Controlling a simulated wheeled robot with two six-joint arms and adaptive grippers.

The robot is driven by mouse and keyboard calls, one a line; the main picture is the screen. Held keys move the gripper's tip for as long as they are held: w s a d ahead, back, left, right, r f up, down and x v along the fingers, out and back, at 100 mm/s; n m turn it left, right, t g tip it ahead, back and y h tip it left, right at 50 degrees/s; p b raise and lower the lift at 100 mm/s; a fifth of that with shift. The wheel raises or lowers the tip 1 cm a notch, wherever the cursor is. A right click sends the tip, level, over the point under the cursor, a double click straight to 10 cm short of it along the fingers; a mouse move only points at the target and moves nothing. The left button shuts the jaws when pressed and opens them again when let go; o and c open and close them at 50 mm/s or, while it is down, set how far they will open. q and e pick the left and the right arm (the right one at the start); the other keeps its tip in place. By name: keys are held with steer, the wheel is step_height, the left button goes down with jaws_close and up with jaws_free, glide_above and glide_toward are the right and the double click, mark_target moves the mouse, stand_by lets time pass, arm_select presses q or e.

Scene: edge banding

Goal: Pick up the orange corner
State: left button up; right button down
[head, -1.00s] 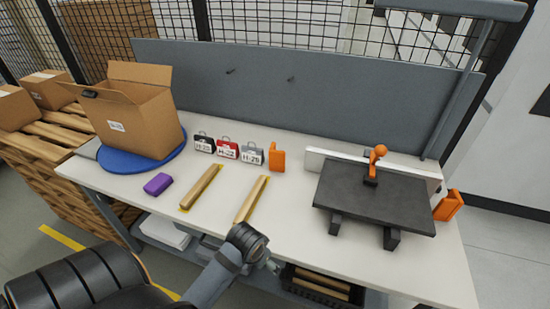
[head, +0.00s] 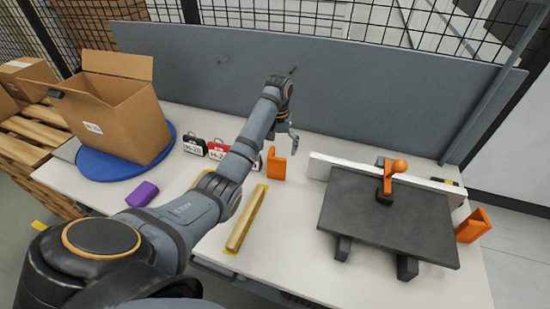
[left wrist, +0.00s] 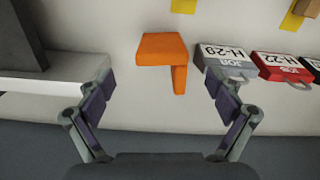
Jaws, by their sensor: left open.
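An orange corner (head: 276,163) stands on the white table, just right of the row of labelled tags. In the left wrist view the orange corner (left wrist: 163,60) lies between and beyond the two fingers, touching neither. My left gripper (head: 292,140) is open and empty, above the table near the orange corner. Its spread fingers also show in the left wrist view (left wrist: 160,95). A second orange corner (head: 473,225) stands at the right end of the table, beside the dark machine. My right gripper is not in view.
Grey (left wrist: 225,62), red (left wrist: 283,67) and black (head: 194,146) tags stand close beside the orange corner. The dark machine (head: 385,220) with a white fence fills the right side. A wooden strip (head: 246,218), purple block (head: 141,194) and cardboard box (head: 120,115) are also on the table. A grey panel (head: 350,90) rises behind.

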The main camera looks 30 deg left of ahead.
mark_target(276, 160)
arm_select(q)
steer(key=shift+s+r, duration=0.15)
steer(key=shift+r, duration=0.3)
step_height(276, 160, down, 5)
steer(key=shift+s+d+p, duration=0.1)
steer(key=shift+p, duration=0.25)
steer(key=shift+s+f+p, duration=0.25)
steer(key=shift+f+p, duration=0.3)
steer(key=shift+f, duration=0.2)
step_height(276, 160, down, 4)
steer(key=shift+r, duration=0.15)
steer(key=shift+w, duration=0.1)
steer(key=c, duration=0.9)
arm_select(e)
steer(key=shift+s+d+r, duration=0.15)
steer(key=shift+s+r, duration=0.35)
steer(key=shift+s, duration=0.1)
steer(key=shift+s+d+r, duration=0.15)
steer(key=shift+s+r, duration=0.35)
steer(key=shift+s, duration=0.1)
